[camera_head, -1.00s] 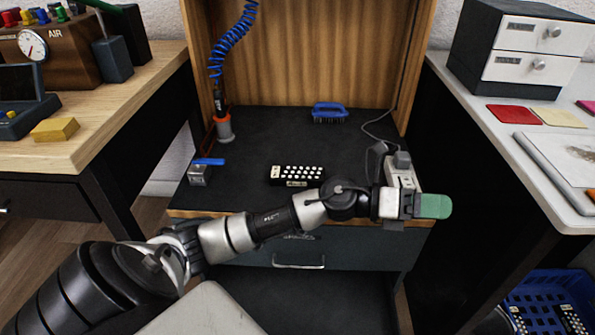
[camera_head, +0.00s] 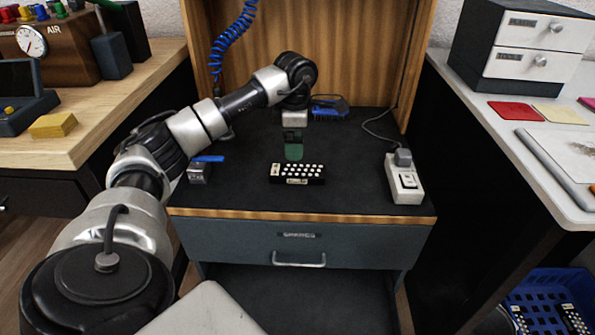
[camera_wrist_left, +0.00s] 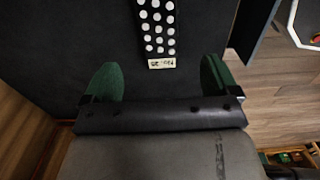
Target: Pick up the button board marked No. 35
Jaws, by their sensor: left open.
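The button board (camera_head: 297,173) is a black strip with rows of white buttons and a pale label. It lies flat on the dark bench top. In the left wrist view the board (camera_wrist_left: 158,28) runs in from the top edge; its label starts with "No.", but the digits are too small to be sure of. My left gripper (camera_head: 294,152) points down just above and behind the board, apart from it. In the wrist view its green fingers (camera_wrist_left: 158,82) are spread and empty, with the board's label end beyond the gap. My right gripper is not in view.
A white power strip (camera_head: 404,182) stands right of the board, a small metal block with a blue lever (camera_head: 200,172) left. A blue brush (camera_head: 328,104) lies behind. A blue basket (camera_head: 527,285) at lower right holds similar boards. The bench top around the board is clear.

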